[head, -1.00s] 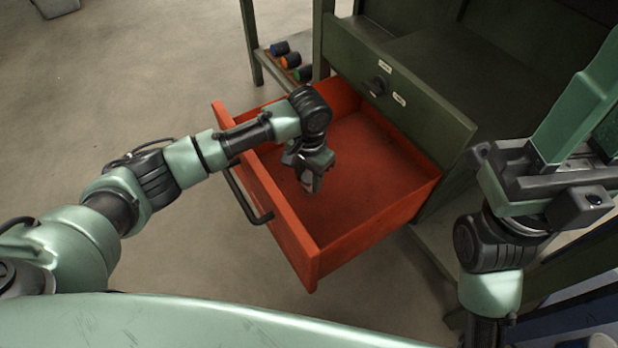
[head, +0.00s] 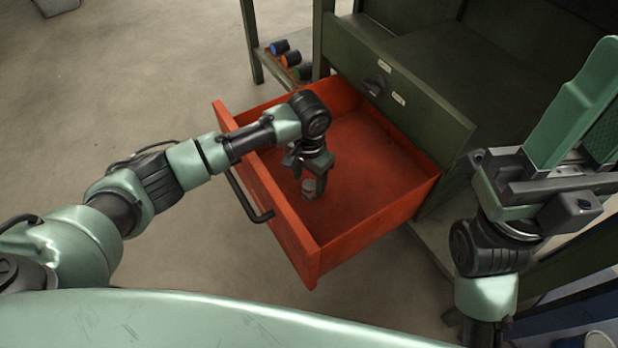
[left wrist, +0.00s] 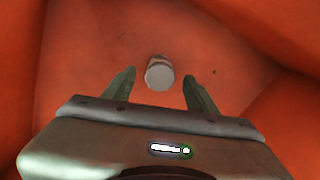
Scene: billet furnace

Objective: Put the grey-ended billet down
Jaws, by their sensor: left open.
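The grey-ended billet (head: 310,188) is a short cylinder in the open red drawer (head: 375,228). It appears to stand upright on the drawer floor, with its round grey end facing up. In the left wrist view the billet (left wrist: 159,73) shows just beyond and between the fingertips, with a gap on both sides. My left gripper (head: 309,176) is open and empty, pointing down just above the billet; its two fingers also show in the left wrist view (left wrist: 157,85).
The green cabinet (head: 440,125) stands behind the drawer. The drawer's black handle (head: 248,200) sticks out in front. The rest of the drawer floor is clear.

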